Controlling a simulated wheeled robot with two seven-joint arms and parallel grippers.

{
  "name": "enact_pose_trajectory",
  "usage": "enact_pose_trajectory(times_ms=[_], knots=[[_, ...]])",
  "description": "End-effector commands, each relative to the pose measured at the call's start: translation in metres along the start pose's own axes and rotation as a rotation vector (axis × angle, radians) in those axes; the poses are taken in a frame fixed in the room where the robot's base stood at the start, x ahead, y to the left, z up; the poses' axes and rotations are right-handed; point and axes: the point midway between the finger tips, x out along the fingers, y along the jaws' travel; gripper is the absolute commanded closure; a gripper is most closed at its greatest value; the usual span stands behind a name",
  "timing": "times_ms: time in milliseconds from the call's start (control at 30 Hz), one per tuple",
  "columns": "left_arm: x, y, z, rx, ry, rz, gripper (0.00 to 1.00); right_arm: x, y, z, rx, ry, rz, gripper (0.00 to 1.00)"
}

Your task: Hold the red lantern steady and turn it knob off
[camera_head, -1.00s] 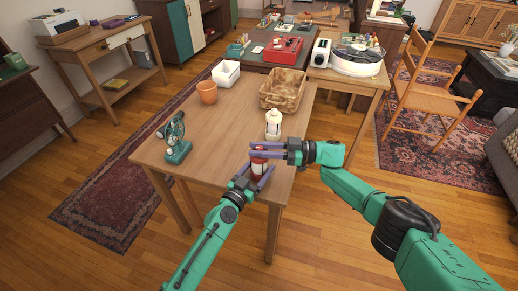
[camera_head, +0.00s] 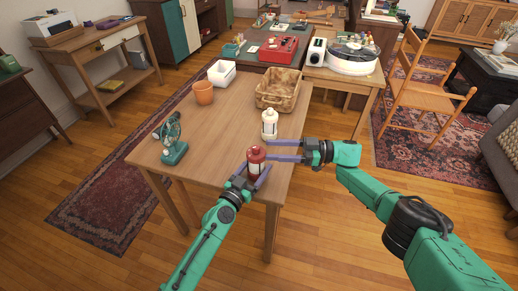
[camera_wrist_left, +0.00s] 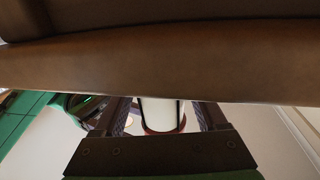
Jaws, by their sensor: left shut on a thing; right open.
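The red lantern (camera_head: 256,158) stands upright near the front right edge of the wooden table (camera_head: 190,130). My left gripper (camera_head: 254,171) is shut on the lantern low down, a finger on either side. In the left wrist view, a pale cylinder with a red rim (camera_wrist_left: 160,115), apparently part of the lantern, is between its fingers. The lantern's knob is too small to tell.
A white lantern-like bottle (camera_head: 269,124) stands just behind my right gripper. The table's middle is clear.

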Motion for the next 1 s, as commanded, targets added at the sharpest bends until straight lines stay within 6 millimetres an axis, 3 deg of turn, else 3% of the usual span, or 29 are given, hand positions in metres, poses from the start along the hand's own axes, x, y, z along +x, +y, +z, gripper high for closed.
enact_pose_trajectory(times_ms=[100, 233, 567, 667, 767, 900, 1000], knots=[[0.0, 0.0, 0.001, 0.0, -0.001, -0.001, 1.0, -0.033, 0.001, 0.001, 0.0, -0.003, 0.003, 0.41], [0.0, 0.0, 0.001, 0.0, -0.001, -0.001, 1.0, -0.055, 0.0, 0.0, 0.0, -0.002, 0.001, 0.41], [0.0, -0.001, 0.001, 0.0, -0.001, -0.001, 1.0, -0.062, -0.001, 0.0, -0.001, 0.0, -0.002, 0.41], [0.0, -0.001, 0.001, 0.0, -0.001, -0.001, 1.0, -0.054, 0.0, -0.003, 0.01, 0.037, 0.006, 0.41], [0.0, -0.001, 0.001, 0.0, -0.001, -0.001, 1.0, -0.026, 0.002, -0.015, 0.067, 0.187, 0.046, 0.41], [0.0, -0.001, 0.001, 0.0, -0.001, -0.001, 1.0, 0.018, 0.014, -0.055, 0.316, 0.597, 0.167, 0.41], [0.0, -0.001, 0.001, 0.0, -0.001, -0.001, 1.0, 0.027, 0.026, -0.077, 0.611, 0.916, 0.241, 0.41]])
